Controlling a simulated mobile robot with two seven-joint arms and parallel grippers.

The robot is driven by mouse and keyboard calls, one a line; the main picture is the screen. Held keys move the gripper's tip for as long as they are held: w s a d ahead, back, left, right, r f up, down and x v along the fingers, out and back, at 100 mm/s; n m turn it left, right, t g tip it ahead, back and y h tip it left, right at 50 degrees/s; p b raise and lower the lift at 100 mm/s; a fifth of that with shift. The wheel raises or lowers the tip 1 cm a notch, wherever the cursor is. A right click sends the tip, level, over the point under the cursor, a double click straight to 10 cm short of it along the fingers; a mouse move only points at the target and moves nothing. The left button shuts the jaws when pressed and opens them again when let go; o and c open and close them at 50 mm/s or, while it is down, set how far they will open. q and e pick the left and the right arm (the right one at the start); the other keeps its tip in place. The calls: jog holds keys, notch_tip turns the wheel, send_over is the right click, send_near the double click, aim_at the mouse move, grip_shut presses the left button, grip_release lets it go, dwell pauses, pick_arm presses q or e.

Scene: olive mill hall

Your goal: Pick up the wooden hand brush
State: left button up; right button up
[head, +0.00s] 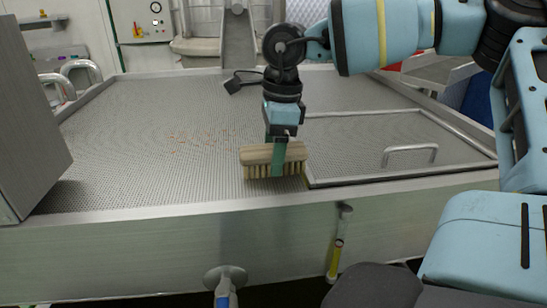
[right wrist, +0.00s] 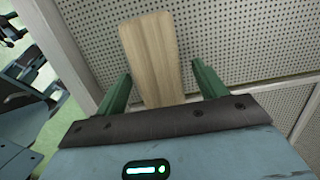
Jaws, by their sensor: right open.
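The wooden hand brush (head: 257,155) lies on the perforated metal worktop near its front edge, bristles facing down. My right gripper (head: 278,160) is over the brush from above, with a green finger in front of its wooden back. In the right wrist view the brush's pale wooden back (right wrist: 152,55) runs between the two green fingers of the right gripper (right wrist: 162,85). The fingers are open, with a gap on each side of the wood. My left gripper is not in view.
The perforated worktop (head: 120,150) has a raised metal rim. A hatch with a metal handle (head: 410,150) is right of the brush. A small black object (head: 233,85) lies behind, and reddish bits are scattered to the left. A grey metal box (head: 28,120) stands at far left.

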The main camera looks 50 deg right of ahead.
jog(key=shift+c, duration=0.3)
jog(key=c, duration=1.1)
notch_tip(320, 180, up, 10)
jog(key=shift+f, duration=0.1)
